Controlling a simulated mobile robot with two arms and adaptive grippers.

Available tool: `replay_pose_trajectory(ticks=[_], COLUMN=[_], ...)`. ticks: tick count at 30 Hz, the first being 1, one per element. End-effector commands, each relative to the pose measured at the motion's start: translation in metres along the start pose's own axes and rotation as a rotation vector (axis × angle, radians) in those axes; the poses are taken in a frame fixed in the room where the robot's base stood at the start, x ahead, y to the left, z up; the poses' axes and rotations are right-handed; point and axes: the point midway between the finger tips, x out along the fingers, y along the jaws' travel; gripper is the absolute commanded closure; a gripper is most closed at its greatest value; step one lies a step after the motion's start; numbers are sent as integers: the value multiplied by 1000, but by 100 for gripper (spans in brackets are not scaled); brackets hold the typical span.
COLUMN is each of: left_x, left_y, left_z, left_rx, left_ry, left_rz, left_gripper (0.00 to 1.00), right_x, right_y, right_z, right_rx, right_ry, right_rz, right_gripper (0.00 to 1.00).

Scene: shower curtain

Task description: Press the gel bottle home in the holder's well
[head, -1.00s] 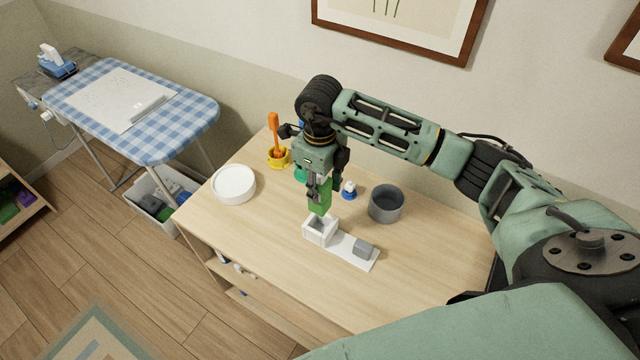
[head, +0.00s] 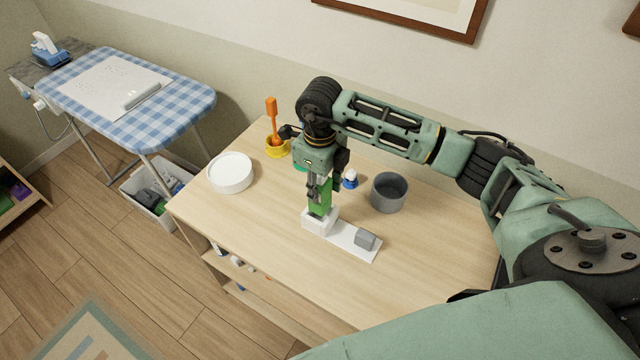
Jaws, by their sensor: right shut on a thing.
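The gel bottle (head: 323,203) is green and upright. My right gripper (head: 318,194) is shut on it from above. The white holder (head: 348,238) lies on the table, with a square well (head: 319,221) at its left end and a grey block (head: 366,239) at its right end. The bottle's lower end is at the well and seems to be inside its opening. The gripper and bottle cover part of the well, so I cannot tell how deep the bottle sits. My left gripper is not in view.
A grey bowl (head: 389,192) and a small blue-and-white bottle (head: 350,179) stand behind the holder. A white round dish (head: 231,173) and a yellow pot (head: 277,147) with an orange brush are to the left. The table's front (head: 270,252) is clear.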

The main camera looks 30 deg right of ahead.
Motion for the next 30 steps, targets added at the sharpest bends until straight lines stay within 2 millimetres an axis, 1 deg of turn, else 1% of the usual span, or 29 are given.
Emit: replay_pose_trajectory(ticks=[11, 30], left_x=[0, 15], left_y=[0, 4], left_z=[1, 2], left_rx=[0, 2], left_ry=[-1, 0], left_rz=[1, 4], left_gripper=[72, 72], right_x=[0, 16], right_y=[0, 0], right_z=[0, 0], right_rx=[0, 0], right_ry=[-1, -2], right_rz=[0, 0], right_gripper=[96, 96])
